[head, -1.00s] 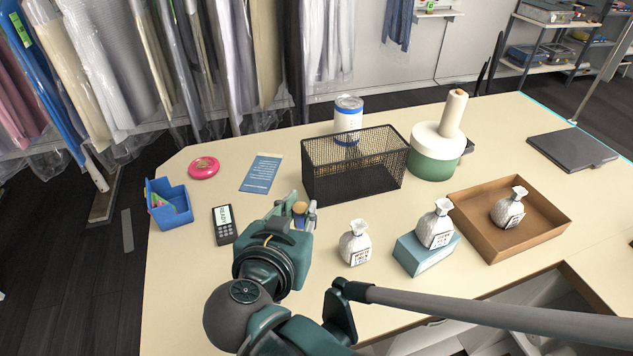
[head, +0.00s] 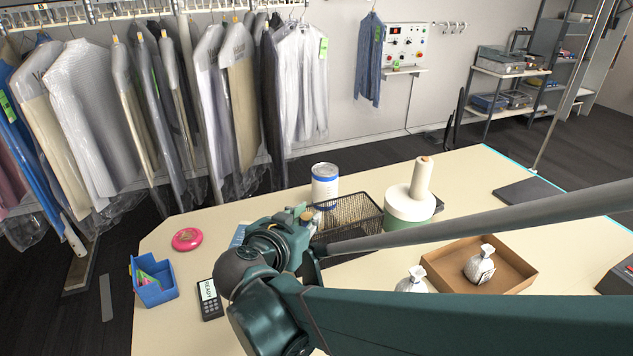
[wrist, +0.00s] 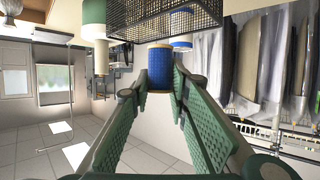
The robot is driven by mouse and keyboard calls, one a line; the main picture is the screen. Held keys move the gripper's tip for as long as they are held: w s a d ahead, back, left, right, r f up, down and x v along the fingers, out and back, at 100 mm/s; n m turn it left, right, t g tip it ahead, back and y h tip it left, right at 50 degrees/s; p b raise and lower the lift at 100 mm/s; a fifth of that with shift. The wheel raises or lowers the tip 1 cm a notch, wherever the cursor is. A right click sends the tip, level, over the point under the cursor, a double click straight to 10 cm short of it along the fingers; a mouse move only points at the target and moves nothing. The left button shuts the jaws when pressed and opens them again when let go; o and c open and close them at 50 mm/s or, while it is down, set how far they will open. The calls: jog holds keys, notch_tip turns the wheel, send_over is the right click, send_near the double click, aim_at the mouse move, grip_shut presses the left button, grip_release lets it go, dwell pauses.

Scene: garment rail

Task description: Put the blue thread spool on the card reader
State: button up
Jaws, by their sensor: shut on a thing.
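The blue thread spool, with tan ends, sits between my fingertips in the wrist view (wrist: 160,68). In the head view only its tan top (head: 306,215) shows clearly, above my gripper. My gripper (head: 298,222) is shut on the spool and holds it up near the left end of the wire basket. The card reader (head: 209,298) is a dark handset with a lit screen, lying on the table at the left, left of my arm and nearer the front than the gripper. Its top is clear, and its right edge is close to my arm.
A blue bin (head: 155,291) and pink disc (head: 187,239) lie left. The black wire basket (head: 358,212), blue-banded tin (head: 325,172) and green-and-white cone (head: 408,208) stand behind my arm. A brown tray (head: 518,283) holds a white bag. My arm hides much of the front table.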

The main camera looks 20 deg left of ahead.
jog(key=w+r+m+h+p, duration=0.25)
jog(key=w+p, duration=0.35)
jog(key=w, duration=0.7)
jog(key=s+a+f+n+y, duration=0.1)
jog(key=s+a+f+y, duration=0.1)
jog(key=s+a+f, duration=0.3)
jog(key=s+a+f+n+y+b, duration=0.1)
jog(key=s+a+f, duration=0.5)
jog(key=s+a, duration=0.6)
jog(key=s+a+f+n+y, duration=0.3)
jog(key=s+a+f, duration=0.2)
jog(key=s+a, duration=0.3)
jog(key=shift+s+a+f+b, duration=0.35)
jog(key=shift+s+f, duration=0.05)
jog(key=shift+s, duration=0.85)
jog(key=shift+n, duration=0.25)
jog(key=shift+f+b, duration=0.75)
jog(key=shift+f, duration=1.25)
